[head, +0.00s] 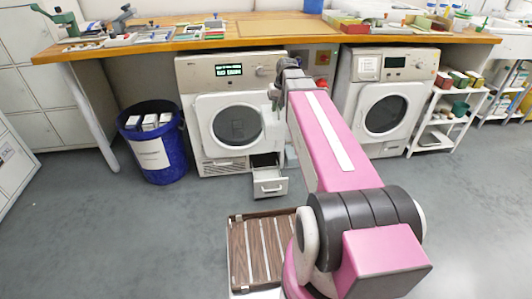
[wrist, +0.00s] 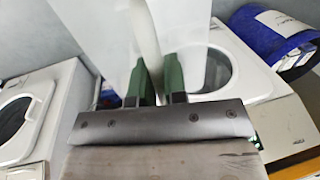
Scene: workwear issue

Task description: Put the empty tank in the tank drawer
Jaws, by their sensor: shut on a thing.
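The empty tank (wrist: 185,22) is a pale white, boxy thing that fills the top of the wrist view. A narrow white bar of it runs between the green fingers of my gripper (wrist: 155,78), which is shut on it. In the head view my gripper is mostly hidden by my pink arm, in front of the left machine. The tank drawer (head: 270,187) is pulled out low at the right of that machine, with a dark opening behind its white front. The gripper is above the drawer, apart from it. The drawer's inside is hard to make out.
The left machine (head: 222,84) and right machine (head: 387,107) stand under a wooden workbench (head: 215,38). A blue bin (head: 160,172) with white items stands at the left. A slatted wooden rack (head: 238,258) lies in front of the drawer. Grey floor is clear at both sides.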

